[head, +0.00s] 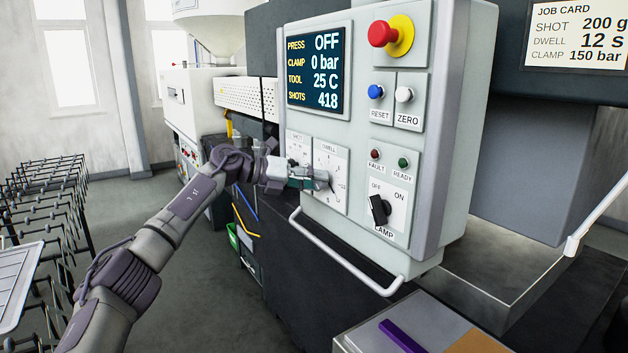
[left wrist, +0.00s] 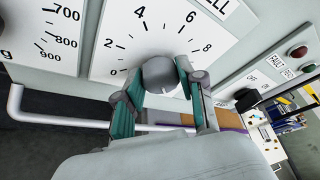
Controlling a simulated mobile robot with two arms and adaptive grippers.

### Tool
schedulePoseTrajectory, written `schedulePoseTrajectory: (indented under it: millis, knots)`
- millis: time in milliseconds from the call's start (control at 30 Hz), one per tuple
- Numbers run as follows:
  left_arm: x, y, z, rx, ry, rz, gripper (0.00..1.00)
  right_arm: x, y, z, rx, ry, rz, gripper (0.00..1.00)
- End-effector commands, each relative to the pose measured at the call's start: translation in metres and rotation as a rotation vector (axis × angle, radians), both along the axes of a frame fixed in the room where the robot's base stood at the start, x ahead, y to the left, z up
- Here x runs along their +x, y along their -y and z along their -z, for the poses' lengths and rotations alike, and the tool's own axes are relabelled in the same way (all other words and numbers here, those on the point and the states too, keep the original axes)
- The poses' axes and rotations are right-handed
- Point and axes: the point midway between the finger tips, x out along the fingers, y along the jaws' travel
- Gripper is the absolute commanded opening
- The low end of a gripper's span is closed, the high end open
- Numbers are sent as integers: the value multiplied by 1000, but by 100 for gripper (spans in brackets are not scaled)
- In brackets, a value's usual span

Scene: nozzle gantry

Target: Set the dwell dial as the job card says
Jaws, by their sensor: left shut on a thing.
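The job card (head: 577,35) at the upper right reads shot 200 g, dwell 12 s, clamp 150 bar. The dwell dial (head: 330,160) is on the lower left of the grey control panel. In the left wrist view its white face (left wrist: 115,38) shows the numbers 0, 2, 4, 6 and 8. My left gripper (head: 308,181) is at this dial, its teal fingers on both sides of the grey knob (left wrist: 159,72), shut on it. The gripper hides the higher numbers, and I cannot tell where the knob points. My right gripper is not in view.
The shot dial (left wrist: 45,30) is close beside the dwell dial. A white rail (head: 335,252) runs below the dials. The screen (head: 319,70) reads press off.

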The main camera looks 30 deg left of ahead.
Motion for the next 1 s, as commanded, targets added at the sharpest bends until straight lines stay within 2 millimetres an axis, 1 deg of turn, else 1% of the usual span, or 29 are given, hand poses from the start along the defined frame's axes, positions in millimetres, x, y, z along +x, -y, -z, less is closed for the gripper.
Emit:
schedulePoseTrajectory:
  millis: [200, 600, 633, 767, 1000]
  knots:
    - [0, 1, 2, 38, 11, 1, 4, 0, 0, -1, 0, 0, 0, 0]
    - [0, 1, 2, 43, 12, 2, 4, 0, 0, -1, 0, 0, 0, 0]
    - [0, 1, 2, 43, 12, 2, 42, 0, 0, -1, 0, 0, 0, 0]
    - [0, 0, 2, 41, 13, 2, 64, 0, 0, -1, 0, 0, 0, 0]
    - [0, 0, 1, 40, 14, 1, 64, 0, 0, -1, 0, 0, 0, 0]
